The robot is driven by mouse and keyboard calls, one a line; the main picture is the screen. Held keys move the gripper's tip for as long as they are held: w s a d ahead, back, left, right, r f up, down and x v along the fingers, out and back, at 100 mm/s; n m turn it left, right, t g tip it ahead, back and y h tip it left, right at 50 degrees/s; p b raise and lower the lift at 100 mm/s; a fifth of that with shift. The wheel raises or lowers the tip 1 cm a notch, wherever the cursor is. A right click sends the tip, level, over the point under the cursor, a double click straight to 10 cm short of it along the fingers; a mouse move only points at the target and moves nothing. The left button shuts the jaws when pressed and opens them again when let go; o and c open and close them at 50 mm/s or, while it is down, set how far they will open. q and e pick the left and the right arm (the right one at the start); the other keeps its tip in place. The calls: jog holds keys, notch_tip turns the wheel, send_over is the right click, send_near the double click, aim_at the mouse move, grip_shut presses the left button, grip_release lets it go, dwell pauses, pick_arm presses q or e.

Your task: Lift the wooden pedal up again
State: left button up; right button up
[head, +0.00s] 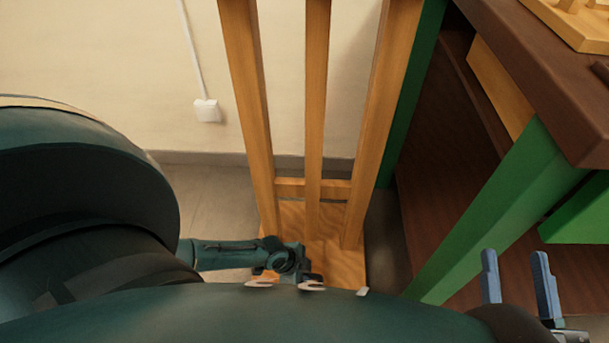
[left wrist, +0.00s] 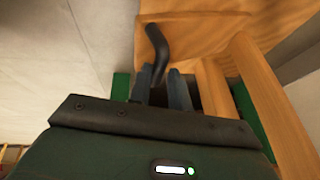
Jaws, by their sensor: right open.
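A wooden stand with a wooden board (head: 345,262) low at its foot is in the middle of the head view; I cannot tell which part is the pedal. A wooden panel (left wrist: 205,25) fills the top of the left wrist view, and a dark bent rod (left wrist: 159,48) runs from it. My left gripper (left wrist: 162,90) has its two fingers a little apart at the rod; whether they grip it is unclear. In the head view my left arm reaches down to the stand's foot, and the fingers are hardly visible. My right gripper (head: 518,285) is open and empty at the bottom right.
Upright wooden posts (head: 316,120) stand above the board, near the wall. A workbench with a brown top (head: 540,70) and green legs (head: 500,210) stands on the right, close to my right gripper. A white socket (head: 207,111) is on the wall.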

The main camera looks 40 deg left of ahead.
pick_arm(q)
jog(key=o, duration=0.4)
jog(key=shift+w+a+r, duration=0.1)
jog(key=shift+w+a, duration=0.45)
jog(key=shift+w, duration=0.1)
pick_arm(e)
jog(key=shift+w, duration=0.1)
pick_arm(q)
jog(key=shift+s+d, duration=0.15)
jog(key=shift+r, duration=0.1)
jog(key=shift+s+r+p, duration=0.15)
jog(key=shift+r+p, duration=0.2)
jog(key=shift+p, duration=0.05)
jog(key=p+v, duration=0.7)
jog(key=v, duration=0.5)
jog(key=shift+s+r, duration=0.1)
jog(key=shift+s, duration=0.05)
pick_arm(e)
jog(key=shift+d+n+g+h, duration=0.3)
jog(key=shift+d+g+h, duration=0.4)
jog(key=shift+d+h, duration=0.3)
jog(key=shift+a, duration=0.1)
